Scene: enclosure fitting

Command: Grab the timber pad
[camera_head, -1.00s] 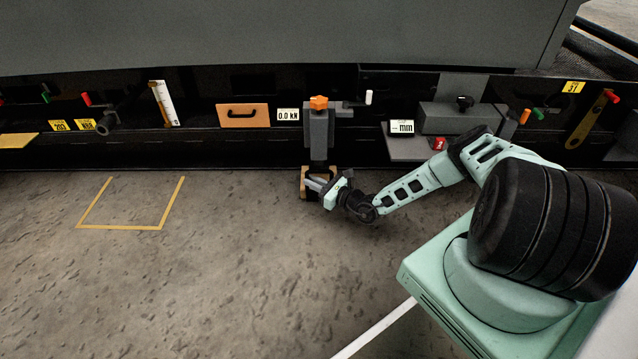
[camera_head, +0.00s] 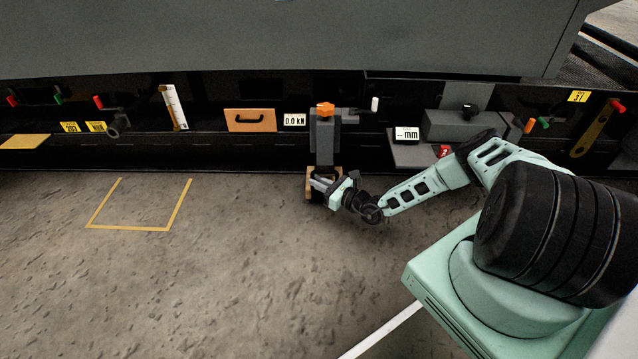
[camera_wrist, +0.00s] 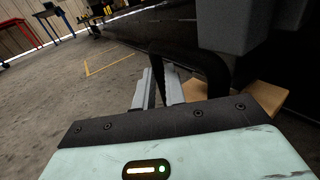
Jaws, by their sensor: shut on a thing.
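The timber pad (camera_head: 310,192) is a tan wooden block on the floor at the foot of a grey jack-like post with an orange knob (camera_head: 325,109). My gripper (camera_head: 319,184) is at the pad, low by the floor. In the wrist view, the pad (camera_wrist: 262,96) shows to the right, partly hidden by my gripper and the grey body. My two grey fingers (camera_wrist: 159,84) are close together, shut at a black curved handle-like piece (camera_wrist: 188,52) in front of the pad. The exact contact is partly hidden.
A dark machine wall with a display (camera_head: 294,120), a drawer (camera_head: 250,120) and a gauge block (camera_head: 458,125) runs along the back. A yellow floor outline (camera_head: 128,228) lies to the left and is empty. The floor between is clear.

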